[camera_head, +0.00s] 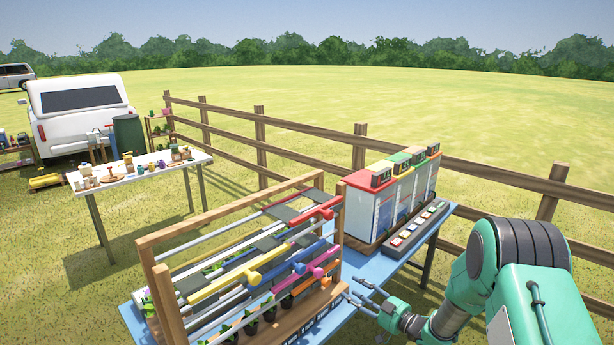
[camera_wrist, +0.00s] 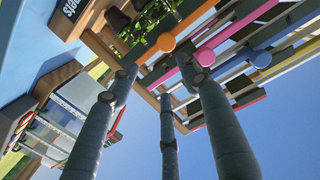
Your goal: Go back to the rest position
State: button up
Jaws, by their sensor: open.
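My gripper (camera_head: 362,298) is low at the right end of the wooden rack (camera_head: 338,235), above the blue table (camera_head: 338,318). Its grey fingers are spread and nothing is between them. In the wrist view, the gripper (camera_wrist: 160,82) points toward the rack's coloured bars and handles, and I cannot tell whether a fingertip touches one. The rack carries a red handle (camera_head: 318,214), a yellow handle (camera_head: 252,277), a blue handle (camera_head: 299,267) and a pink handle (camera_head: 318,272). Small potted plants (camera_head: 250,326) stand in the rack's lower part.
A row of small booths (camera_head: 392,205) with coloured roofs and a button panel (camera_head: 412,231) stand on the table's far end. A wooden fence (camera_head: 450,171) runs behind. A white table (camera_head: 140,170) with small items and a white vehicle (camera_head: 82,112) are at left. Open grass lies between the tables.

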jog(key=w+d+r+m+t+h, duration=0.1)
jog(key=d+r+h, duration=0.2)
jog(key=r, duration=0.4)
jog(key=w+d+r+m+h, duration=0.1)
jog(key=w+d+r+h, duration=0.1)
jog(key=r+h, duration=0.3)
jog(key=s+d+r+m+g+h, duration=0.2)
jog(key=s+d+r+m+h, duration=0.15)
jog(key=s+r, duration=0.8)
jog(key=s+r+m+g+h, duration=0.1)
jog(key=s+r, duration=0.2)
jog(key=s, duration=0.5)
jog(key=s+r+m+g+h, duration=0.1)
jog(key=s+r+m+g, duration=0.15)
jog(key=s, duration=0.65)
jog(key=s+a+g+y, duration=0.1)
jog(key=s+a, duration=0.1)
jog(key=s, duration=0.9)
jog(key=s+a+f+g+y, duration=0.1)
jog(key=s+a+g, duration=0.1)
jog(key=s, duration=0.9)
jog(key=shift+s+a+f, duration=0.15)
jog(key=shift+a+f, duration=0.1)
jog(key=shift+a, duration=0.45)
